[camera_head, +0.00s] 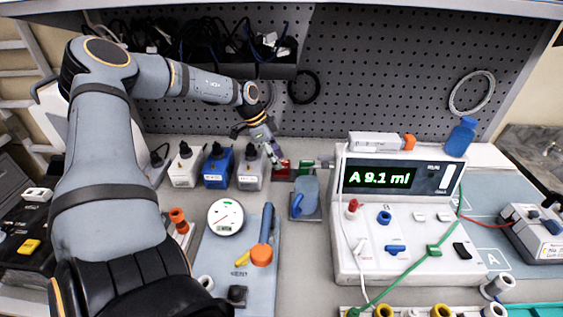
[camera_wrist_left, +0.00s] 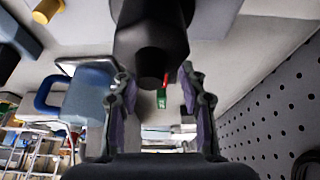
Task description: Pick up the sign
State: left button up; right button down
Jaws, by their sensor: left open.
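No thing in view is clearly marked as the sign. A small green block with pale marks (camera_head: 306,168) stands at the back of the bench beside a red block (camera_head: 282,167). The green block also shows small between my fingers in the wrist view (camera_wrist_left: 162,101), with a thin red part above it. My left gripper (camera_head: 272,156) is open, just left of the red block and above the grey box (camera_head: 250,172). I cannot tell whether it touches anything. A dark rounded shape (camera_wrist_left: 150,45) fills the upper middle of the wrist view. My right gripper is not in view.
A white pump with a display (camera_head: 385,178) stands right of centre. White (camera_head: 185,168) and blue (camera_head: 218,168) boxes stand left of the grey one. A blue holder (camera_head: 306,196) sits in front of the green block. The pegboard (camera_head: 385,75) closes the back.

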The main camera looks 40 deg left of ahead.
aim_at(282, 173)
pick_arm(q)
jog(key=x, duration=0.4)
jog(key=shift+w+r+b, duration=0.1)
jog(key=shift+w+b, duration=0.05)
jog(key=shift+b, duration=0.15)
jog(key=shift+r, duration=0.1)
jog(key=shift+c, duration=0.8)
grip_shut()
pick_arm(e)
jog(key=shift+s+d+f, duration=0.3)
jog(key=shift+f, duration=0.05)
pick_arm(q)
jog(key=shift+r, duration=0.1)
